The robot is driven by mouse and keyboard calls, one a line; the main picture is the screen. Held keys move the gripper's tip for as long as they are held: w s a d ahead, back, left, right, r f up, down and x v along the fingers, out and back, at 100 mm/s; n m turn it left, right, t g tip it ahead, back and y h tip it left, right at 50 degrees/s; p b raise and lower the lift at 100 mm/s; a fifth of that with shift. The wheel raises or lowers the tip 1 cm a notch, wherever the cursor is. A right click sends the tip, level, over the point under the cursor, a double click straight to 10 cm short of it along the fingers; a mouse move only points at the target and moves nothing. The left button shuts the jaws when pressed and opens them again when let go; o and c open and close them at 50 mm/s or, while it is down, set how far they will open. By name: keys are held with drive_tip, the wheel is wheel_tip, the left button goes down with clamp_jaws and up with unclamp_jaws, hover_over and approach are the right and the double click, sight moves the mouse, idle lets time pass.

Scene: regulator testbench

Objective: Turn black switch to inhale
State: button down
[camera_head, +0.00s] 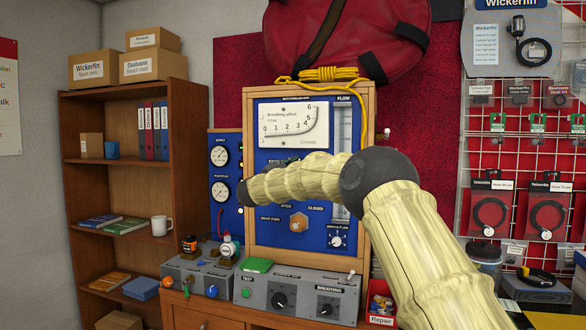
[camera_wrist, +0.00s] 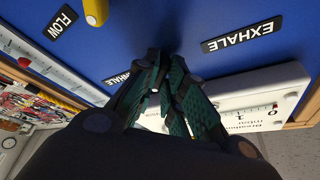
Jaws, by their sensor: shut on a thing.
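In the wrist view my gripper (camera_wrist: 166,60) has its dark green fingers nearly together against the blue panel (camera_wrist: 165,15). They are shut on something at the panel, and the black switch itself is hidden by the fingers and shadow. The EXHALE label (camera_wrist: 243,37) appears upside down to the right of the fingertips. Another label (camera_wrist: 117,78), ending in "HALE", is partly covered at their left. The switch's pointing direction cannot be read.
In the head view, the white breathing effort gauge (camera_head: 294,122) is above my arm, with the service flow knob (camera_head: 337,241) below. Grey control boxes (camera_head: 300,297) stand in front.

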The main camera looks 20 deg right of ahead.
drive_tip(key=c, duration=1.5)
unclamp_jaws()
drive_tip(key=v, duration=1.2)
drive_tip(key=shift+d, duration=0.1)
